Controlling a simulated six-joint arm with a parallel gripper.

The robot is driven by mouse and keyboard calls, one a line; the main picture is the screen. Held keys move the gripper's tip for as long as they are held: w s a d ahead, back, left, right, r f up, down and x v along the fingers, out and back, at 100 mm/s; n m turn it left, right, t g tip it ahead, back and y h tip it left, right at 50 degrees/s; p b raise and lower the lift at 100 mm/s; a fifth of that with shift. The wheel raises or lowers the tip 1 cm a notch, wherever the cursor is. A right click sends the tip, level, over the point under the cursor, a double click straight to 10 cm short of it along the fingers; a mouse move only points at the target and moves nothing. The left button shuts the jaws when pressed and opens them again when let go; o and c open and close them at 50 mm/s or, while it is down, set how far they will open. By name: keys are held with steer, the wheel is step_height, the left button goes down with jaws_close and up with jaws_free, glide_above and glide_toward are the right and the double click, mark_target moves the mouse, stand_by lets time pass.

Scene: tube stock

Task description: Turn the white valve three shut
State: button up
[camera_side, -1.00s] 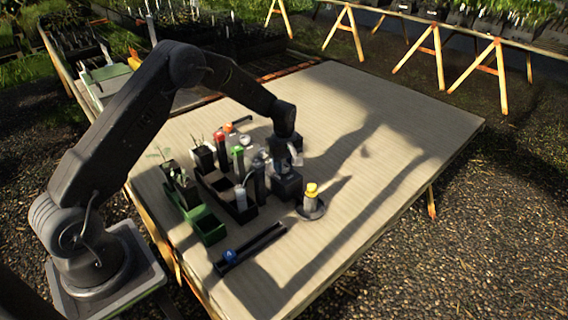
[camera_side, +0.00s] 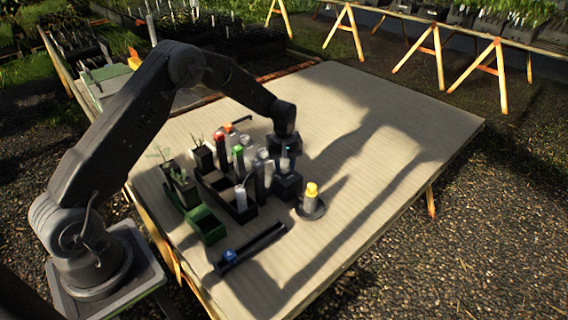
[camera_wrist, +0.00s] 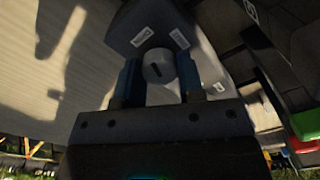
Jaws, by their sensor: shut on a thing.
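The white valve (camera_wrist: 158,68) shows in the wrist view as a round pale knob with a dark mark on its top. It sits between the two fingers of my gripper (camera_wrist: 160,78), which are shut on it. A dark block with white labels (camera_wrist: 150,24) lies just beyond the knob. In the side view my gripper (camera_side: 286,157) points down over a dark block (camera_side: 288,187) right of the rack. The valve is too small and too hidden there to make out.
A yellow-topped piece (camera_side: 312,196) on a dark round base stands close right. A dark rack with red and green capped tubes (camera_side: 238,152) is left. A green tray (camera_side: 207,228) and a dark bar with a blue knob (camera_side: 230,256) lie nearer. The table's right side is clear.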

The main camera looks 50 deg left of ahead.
steer(key=m, duration=1.3)
steer(key=shift+m, duration=0.4)
stand_by(0.4)
steer(key=o, duration=0.9)
steer(key=shift+r, duration=6.95)
